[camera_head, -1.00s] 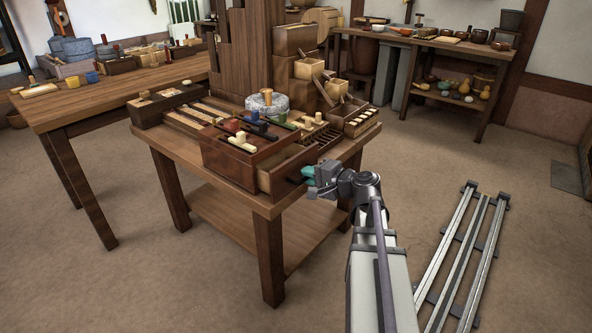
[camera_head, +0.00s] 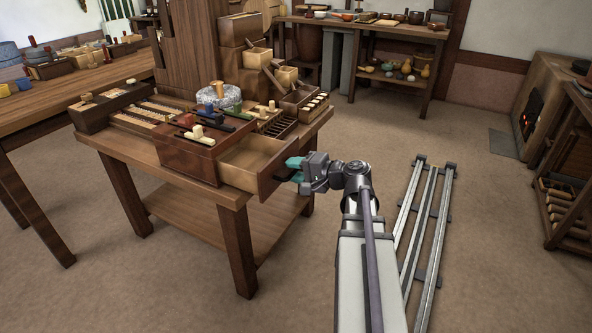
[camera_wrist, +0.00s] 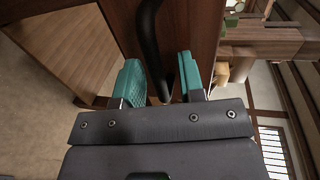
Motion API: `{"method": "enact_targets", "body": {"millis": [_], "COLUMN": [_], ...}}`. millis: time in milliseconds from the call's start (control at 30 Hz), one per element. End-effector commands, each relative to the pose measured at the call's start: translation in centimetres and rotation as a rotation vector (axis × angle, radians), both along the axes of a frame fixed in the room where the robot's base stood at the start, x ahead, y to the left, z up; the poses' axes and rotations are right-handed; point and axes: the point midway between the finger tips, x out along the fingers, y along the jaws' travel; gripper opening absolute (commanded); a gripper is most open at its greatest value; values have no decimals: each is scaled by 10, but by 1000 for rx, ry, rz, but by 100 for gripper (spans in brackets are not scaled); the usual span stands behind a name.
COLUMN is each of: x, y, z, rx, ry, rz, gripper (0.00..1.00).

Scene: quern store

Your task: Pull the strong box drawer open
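The strong box (camera_head: 186,157) is a reddish-brown box on a wooden table. Its drawer (camera_head: 240,179) stands well out on the right side, and its pale inside shows with nothing in it that I can see. My gripper (camera_head: 290,169) is at the drawer's outer front. The brown drawer front (camera_wrist: 198,30) lies just beyond. In the head view the handle is mostly hidden by the fingers.
The table (camera_head: 150,160) also bears a round grey stone quern (camera_head: 218,97), trays and small boxes near the strong box. Floor rails (camera_head: 425,225) run to the right of my arm.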

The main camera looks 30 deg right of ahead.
Motion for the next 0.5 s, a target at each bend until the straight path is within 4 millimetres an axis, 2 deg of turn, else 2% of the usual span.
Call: {"method": "enact_targets", "body": {"millis": [167, 267, 500], "x": [-1, -9, -59], "y": [0, -5, -32], "z": [0, 4, 17], "rx": [0, 0, 0], "ry": [0, 0, 0], "rz": [0, -2, -4], "gripper": [36, 36, 36]}}
